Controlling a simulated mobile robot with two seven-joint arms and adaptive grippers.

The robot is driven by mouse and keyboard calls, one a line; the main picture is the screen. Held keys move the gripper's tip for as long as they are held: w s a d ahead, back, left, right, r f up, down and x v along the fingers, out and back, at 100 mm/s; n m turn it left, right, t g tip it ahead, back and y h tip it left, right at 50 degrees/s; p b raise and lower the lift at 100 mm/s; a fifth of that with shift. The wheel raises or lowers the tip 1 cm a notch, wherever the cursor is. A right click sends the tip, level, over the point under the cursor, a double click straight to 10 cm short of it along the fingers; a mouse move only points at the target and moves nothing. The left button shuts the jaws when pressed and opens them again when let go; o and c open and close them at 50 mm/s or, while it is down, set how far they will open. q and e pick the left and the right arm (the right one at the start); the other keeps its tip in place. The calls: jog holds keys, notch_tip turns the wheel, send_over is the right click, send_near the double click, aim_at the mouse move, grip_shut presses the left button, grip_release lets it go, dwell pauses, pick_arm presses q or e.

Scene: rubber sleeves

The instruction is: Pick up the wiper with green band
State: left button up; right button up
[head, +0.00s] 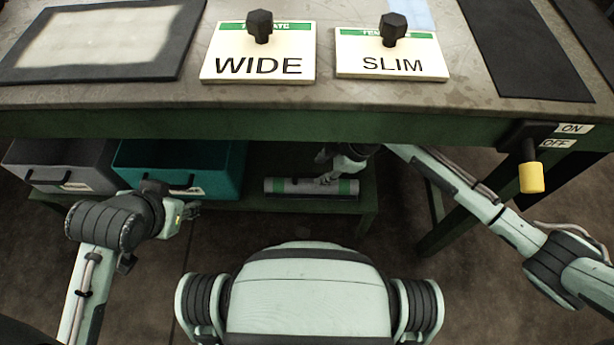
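The wiper with green band (305,188) is a long grey bar with green sections near both ends. It lies on the lower shelf under the workbench, right of the bins. My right arm reaches in under the bench from the right. My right gripper (325,168) is at the back edge of the wiper, right of its middle. Its fingers are small and dark, and I cannot tell whether they are closed on the wiper. My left gripper (190,211) is in front of the shelf, below the teal bin, away from the wiper. Its fingers are not clear.
A teal bin (215,160) and a grey bin (62,160) stand on the lower shelf (255,208). On the bench top are the WIDE template (260,85) and SLIM template (392,68). A yellow-handled ON/OFF lever (531,177) sticks out at the front right.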

aim_at(314, 174)
jog(key=shift+x, duration=0.95)
jog(key=b+x, duration=0.1)
jog(key=x, duration=0.3)
jog(key=shift+w+a+f, duration=0.1)
jog(key=shift+w+f, duration=0.05)
jog(key=shift+f, duration=0.2)
pick_arm(q)
jog(key=w+d+r+t+h, duration=0.2)
jog(key=w+d+r+t, duration=0.1)
jog(key=w+d+t, duration=0.1)
jog(key=shift+w+d+r+m, duration=0.4)
jog(key=shift+w+d, duration=0.5)
jog(key=shift+w, duration=0.2)
pick_arm(e)
jog(key=shift+c, duration=0.5)
grip_shut()
